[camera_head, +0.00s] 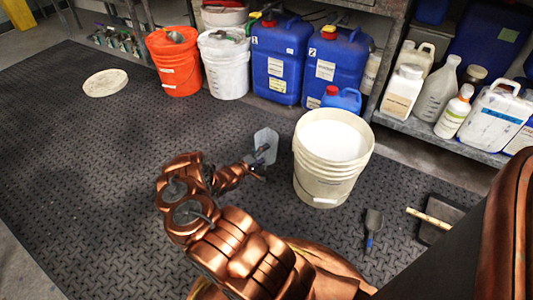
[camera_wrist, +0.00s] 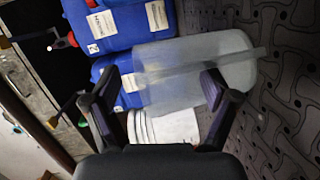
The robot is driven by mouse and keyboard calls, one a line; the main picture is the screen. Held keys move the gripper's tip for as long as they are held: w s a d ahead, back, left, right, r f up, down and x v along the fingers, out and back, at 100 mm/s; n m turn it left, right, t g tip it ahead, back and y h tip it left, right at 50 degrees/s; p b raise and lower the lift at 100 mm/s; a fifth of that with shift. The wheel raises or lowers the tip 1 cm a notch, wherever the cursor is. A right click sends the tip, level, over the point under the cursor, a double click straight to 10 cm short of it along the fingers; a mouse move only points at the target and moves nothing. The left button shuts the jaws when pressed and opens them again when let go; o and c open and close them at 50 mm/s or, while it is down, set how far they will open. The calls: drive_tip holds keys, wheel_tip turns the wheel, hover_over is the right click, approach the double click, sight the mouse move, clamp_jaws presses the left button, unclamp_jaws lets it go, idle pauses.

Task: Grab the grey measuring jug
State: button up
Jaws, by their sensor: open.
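The grey measuring jug (camera_head: 266,144) is translucent and shows just beyond my gripper (camera_head: 252,165) in the head view, left of the cream bucket. In the wrist view the jug (camera_wrist: 192,75) lies across the picture, in front of my gripper (camera_wrist: 162,82). My gripper is open. Its left finger is by the jug's left end and its right finger overlaps the jug's lower edge. I cannot tell whether either finger touches it. The jug's underside and its contact with the floor are hidden.
A cream bucket (camera_head: 321,182) with white contents stands close right of the jug. Blue canisters (camera_head: 281,62), a white bucket (camera_head: 226,72) and an orange bucket (camera_head: 174,70) stand behind.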

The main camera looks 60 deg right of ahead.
drive_tip(key=shift+d, duration=0.35)
clamp_jaws()
idle(0.5)
drive_tip(key=shift+a, duration=0.1)
